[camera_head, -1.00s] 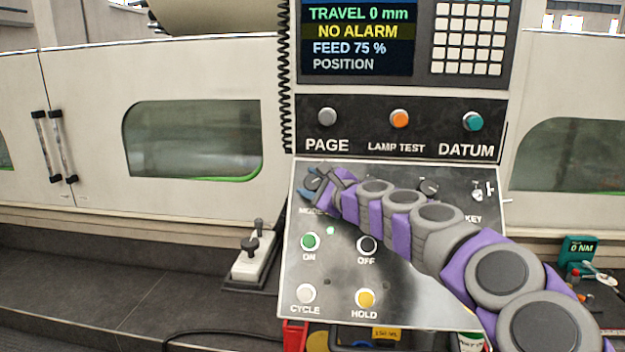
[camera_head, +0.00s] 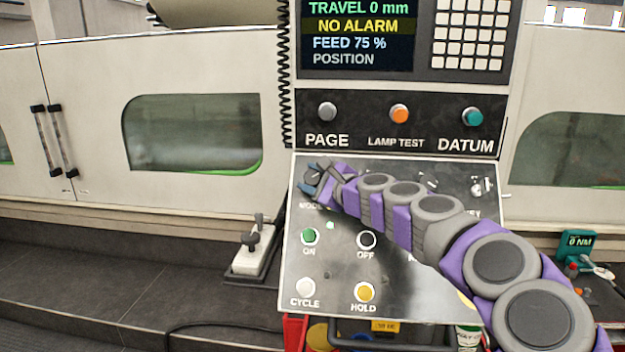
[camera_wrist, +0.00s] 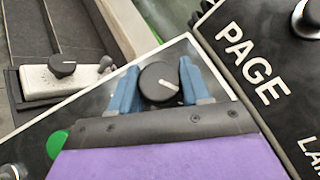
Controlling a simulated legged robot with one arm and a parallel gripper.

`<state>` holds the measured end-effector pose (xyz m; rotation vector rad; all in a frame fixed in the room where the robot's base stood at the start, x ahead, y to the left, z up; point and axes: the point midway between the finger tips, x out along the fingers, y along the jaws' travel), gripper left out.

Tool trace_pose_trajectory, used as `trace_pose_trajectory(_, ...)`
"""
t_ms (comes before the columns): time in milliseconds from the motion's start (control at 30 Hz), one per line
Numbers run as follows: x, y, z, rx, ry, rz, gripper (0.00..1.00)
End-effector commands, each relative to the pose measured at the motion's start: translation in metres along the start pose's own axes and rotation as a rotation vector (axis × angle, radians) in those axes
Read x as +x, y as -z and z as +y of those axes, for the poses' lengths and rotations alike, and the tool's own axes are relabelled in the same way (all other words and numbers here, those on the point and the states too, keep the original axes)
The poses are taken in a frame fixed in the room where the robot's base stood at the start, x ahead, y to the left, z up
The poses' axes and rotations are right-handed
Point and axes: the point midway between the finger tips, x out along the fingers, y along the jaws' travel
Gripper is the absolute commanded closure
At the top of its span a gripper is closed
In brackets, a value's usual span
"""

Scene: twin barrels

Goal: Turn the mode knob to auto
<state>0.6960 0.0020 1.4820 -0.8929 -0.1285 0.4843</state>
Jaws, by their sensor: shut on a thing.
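The mode knob (camera_wrist: 159,83) is a round black knob with a white pointer line, at the upper left of the sloped control panel (camera_head: 330,272). In the wrist view its pointer line points to the right and slightly down. My gripper (camera_wrist: 160,88) has its blue fingers on both sides of the knob, shut on it. In the head view my gripper (camera_head: 311,175) covers most of the knob, and the "MODE" label is partly hidden. The position markings around the knob cannot be read.
Below the knob are the green ON button (camera_head: 309,236), the black OFF button (camera_head: 366,240), the white CYCLE button (camera_head: 306,287) and the yellow HOLD button (camera_head: 363,292). Above is a panel with the PAGE button (camera_head: 327,112). A white joystick box (camera_head: 247,262) stands left.

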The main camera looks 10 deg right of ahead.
Motion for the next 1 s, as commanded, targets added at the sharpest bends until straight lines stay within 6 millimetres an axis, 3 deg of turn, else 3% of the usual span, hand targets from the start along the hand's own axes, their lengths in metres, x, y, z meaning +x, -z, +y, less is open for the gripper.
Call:
trace_pose_trajectory(500,0.001,0.0008,0.0025,0.002,-0.004,0.0,0.84)
trace_pose_trajectory(533,0.001,0.0008,0.0025,0.002,-0.004,0.0,0.51)
trace_pose_trajectory(733,-0.0003,-0.0001,0.0014,0.001,-0.002,0.0,0.32)
trace_pose_trajectory(1000,-0.0025,-0.0006,0.0002,0.0,0.0,-0.001,0.32)
